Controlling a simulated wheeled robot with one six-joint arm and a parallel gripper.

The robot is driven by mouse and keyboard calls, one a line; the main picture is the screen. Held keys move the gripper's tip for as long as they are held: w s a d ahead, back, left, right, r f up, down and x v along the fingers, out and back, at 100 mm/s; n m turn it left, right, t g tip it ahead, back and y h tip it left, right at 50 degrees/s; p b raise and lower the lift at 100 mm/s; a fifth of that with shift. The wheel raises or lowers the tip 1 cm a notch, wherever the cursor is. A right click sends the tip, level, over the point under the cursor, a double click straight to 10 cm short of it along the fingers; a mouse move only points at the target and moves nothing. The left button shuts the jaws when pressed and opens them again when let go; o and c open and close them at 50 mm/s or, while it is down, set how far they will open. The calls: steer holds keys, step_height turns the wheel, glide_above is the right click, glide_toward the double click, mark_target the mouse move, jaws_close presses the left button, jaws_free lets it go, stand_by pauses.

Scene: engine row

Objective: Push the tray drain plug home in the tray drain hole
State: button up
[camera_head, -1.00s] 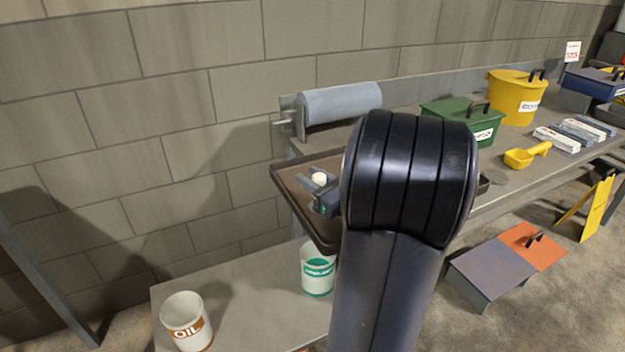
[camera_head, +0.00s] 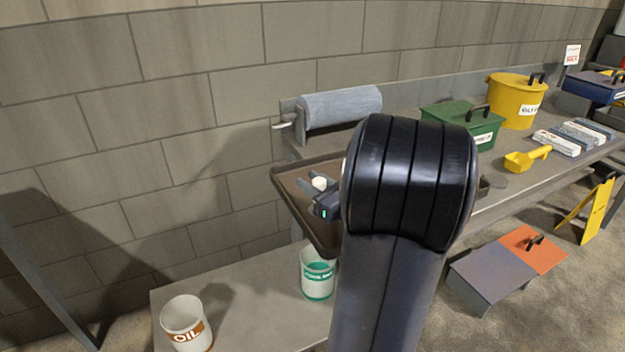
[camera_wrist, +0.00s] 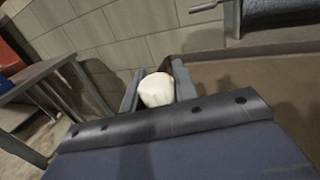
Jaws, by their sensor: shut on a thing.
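The drain plug shows as a white rounded piece (camera_wrist: 157,90) between the fingers of my gripper (camera_wrist: 158,92) in the wrist view. In the head view the white plug (camera_head: 320,183) shows above the brown tray (camera_head: 289,187), with my gripper (camera_head: 314,187) shut on it. The plug and gripper are over the left part of the tray. The drain hole cannot be seen. Whether the plug's lower end touches the tray or sits in a hole cannot be told. My arm hides the right part of the tray.
A green-labelled bucket (camera_head: 317,274) stands under the tray on the lower bench (camera_head: 245,300), with an OIL bucket (camera_head: 186,322) to its left. A grey roll (camera_head: 341,104) is behind the tray. A green box (camera_head: 460,122) and yellow bucket (camera_head: 515,103) stand on the bench to the right.

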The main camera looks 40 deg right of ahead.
steer(key=shift+f, duration=0.3)
steer(key=shift+r+p, duration=0.3)
steer(key=shift+r, duration=0.1)
stand_by(0.6)
steer(key=shift+f, duration=0.3)
stand_by(0.6)
